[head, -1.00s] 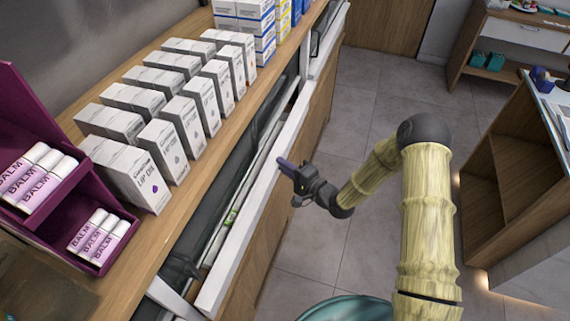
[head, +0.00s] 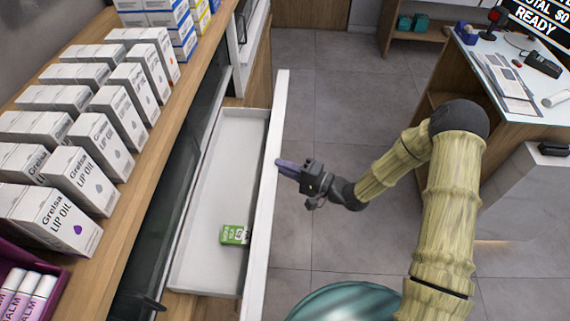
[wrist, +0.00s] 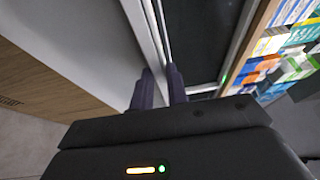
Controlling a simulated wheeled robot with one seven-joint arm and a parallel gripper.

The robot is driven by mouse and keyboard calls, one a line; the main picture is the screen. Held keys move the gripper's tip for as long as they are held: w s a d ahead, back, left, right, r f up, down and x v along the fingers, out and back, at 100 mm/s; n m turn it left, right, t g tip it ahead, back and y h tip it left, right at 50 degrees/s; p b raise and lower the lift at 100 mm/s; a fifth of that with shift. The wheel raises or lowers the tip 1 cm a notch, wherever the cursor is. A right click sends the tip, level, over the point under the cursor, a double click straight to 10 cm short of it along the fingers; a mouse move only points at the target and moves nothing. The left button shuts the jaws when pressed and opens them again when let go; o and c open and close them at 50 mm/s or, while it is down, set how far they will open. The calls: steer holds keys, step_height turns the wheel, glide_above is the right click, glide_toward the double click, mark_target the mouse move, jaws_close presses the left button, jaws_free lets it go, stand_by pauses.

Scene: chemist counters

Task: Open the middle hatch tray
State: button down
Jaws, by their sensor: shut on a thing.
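The white hatch tray (head: 228,170) stands pulled out from the counter below the product shelf in the head view. Its inside shows, with a small green box lying near its front wall. My gripper (head: 281,164) is at the top edge of the tray's white front panel, shut on it. In the wrist view my gripper (wrist: 158,92) has its dark fingers on either side of a thin white edge of the panel. The head view hides how deep the fingers reach over the panel.
Lip oil boxes (head: 102,145) stand in rows on the wooden shelf above the tray. A small green box (head: 234,234) lies inside it. A counter with a payment terminal (head: 541,63) stands at the right. Grey floor (head: 335,110) is clear between.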

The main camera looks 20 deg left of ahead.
steer(key=shift+d+f, duration=0.1)
steer(key=shift+d, duration=0.25)
steer(key=c, duration=1.4)
jaws_free()
steer(key=shift+o, duration=0.2)
steer(key=s+d+b, duration=0.2)
steer(key=d+b, duration=0.2)
steer(key=d, duration=1.3)
steer(key=shift+s, duration=0.4)
steer(key=shift+d, duration=0.1)
